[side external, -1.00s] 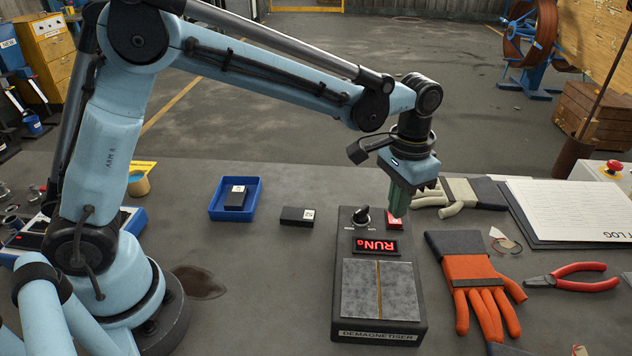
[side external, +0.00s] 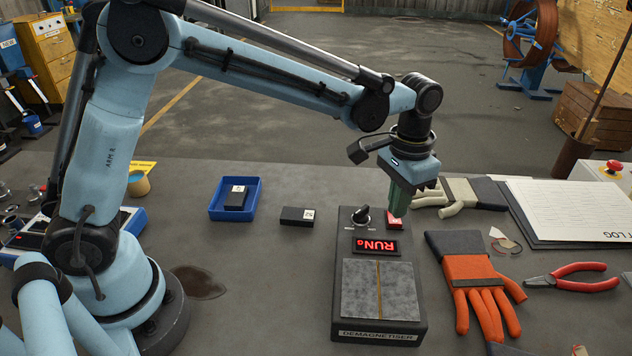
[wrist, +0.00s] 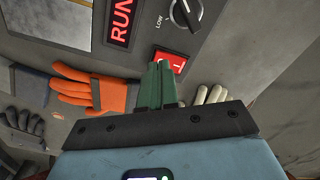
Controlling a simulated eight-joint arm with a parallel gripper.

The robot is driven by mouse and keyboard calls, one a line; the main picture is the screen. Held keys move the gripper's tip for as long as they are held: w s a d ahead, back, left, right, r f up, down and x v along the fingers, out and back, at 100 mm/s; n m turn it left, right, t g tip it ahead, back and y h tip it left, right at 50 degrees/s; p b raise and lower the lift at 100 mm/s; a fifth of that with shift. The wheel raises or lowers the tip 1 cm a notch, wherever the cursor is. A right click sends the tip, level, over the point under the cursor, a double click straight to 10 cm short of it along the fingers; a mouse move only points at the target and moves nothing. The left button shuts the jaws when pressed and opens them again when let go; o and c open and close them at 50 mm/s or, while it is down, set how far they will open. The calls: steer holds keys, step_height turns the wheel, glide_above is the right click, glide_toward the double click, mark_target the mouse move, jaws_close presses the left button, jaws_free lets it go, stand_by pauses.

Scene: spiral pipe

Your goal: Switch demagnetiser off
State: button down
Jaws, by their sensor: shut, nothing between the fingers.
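The demagnetiser (side external: 415,315) is a dark box with a grey split plate on top. Its display (side external: 375,246) is lit red and reads RUN. A black rotary knob (side external: 361,217) sits behind the display; it also shows in the wrist view (wrist: 186,12). A red switch (side external: 395,219) is beside the knob and also shows in the wrist view (wrist: 169,61). My gripper (side external: 399,214) points down with its green fingers shut and empty, at the red switch. In the wrist view the fingertips (wrist: 161,66) overlap the switch's edge; I cannot tell whether they touch it.
A blue tray (side external: 216,214) holds a dark block, and another dark block (side external: 297,216) lies left of the demagnetiser. Orange gloves (side external: 470,268), pliers (side external: 580,283), pale gloves (side external: 460,192) and a clipboard (side external: 570,205) lie to the right.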

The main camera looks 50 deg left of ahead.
mark_target(396, 221)
steer(key=shift+f, duration=0.9)
stand_by(0.9)
steer(key=shift+r, duration=3.5)
steer(key=s+a+n+t, duration=0.3)
steer(key=s+a+t, duration=0.4)
steer(key=s+a, duration=0.7)
steer(key=shift+s, duration=0.2)
